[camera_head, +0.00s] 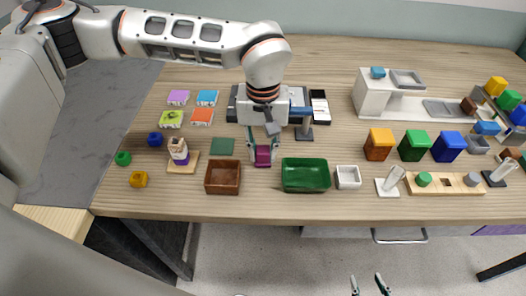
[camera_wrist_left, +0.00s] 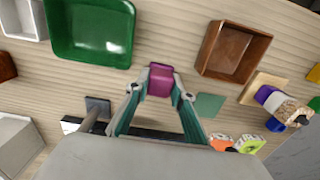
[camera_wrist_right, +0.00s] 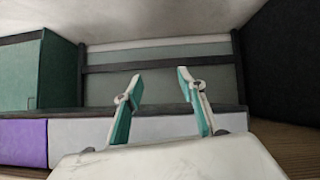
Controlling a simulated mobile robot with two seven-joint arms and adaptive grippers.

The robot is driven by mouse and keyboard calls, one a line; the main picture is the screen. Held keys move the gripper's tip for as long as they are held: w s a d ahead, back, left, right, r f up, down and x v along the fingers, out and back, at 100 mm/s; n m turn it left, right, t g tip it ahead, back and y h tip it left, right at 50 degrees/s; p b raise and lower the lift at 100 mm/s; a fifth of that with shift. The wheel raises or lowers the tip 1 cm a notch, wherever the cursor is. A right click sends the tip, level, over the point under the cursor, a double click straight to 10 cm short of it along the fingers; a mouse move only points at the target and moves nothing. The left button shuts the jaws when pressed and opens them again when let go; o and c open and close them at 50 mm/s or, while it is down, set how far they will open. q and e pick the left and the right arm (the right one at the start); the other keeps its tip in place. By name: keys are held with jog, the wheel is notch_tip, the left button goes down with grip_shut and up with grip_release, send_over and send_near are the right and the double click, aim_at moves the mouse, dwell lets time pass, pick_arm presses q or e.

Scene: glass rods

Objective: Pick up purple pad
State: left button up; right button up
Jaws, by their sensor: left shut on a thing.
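My left gripper (camera_head: 263,150) is shut on a magenta-purple block-like pad (camera_head: 263,157), between the brown tray and the green tray. In the left wrist view the purple pad (camera_wrist_left: 160,80) sits between the two fingertips; whether it touches the table is hard to tell. A flat light-purple tile (camera_head: 178,97) lies at the back left of the table beside blue, green and orange tiles. My right gripper (camera_head: 370,286) is open and empty, low in front of the table; its spread fingers also show in the right wrist view (camera_wrist_right: 160,90).
A brown tray (camera_head: 223,190) and a green tray (camera_head: 306,188) flank the left gripper. A dark green flat square (camera_head: 222,146) lies to its left. A small white tray (camera_head: 348,183) and coloured blocks stand to the right. A stacked figure (camera_head: 178,148) stands at left.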

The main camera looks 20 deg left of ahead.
aim_at(263, 149)
pick_arm(q)
notch_tip(263, 149, up, 20)
jog(key=p, duration=0.1)
jog(key=shift+f, duration=0.15)
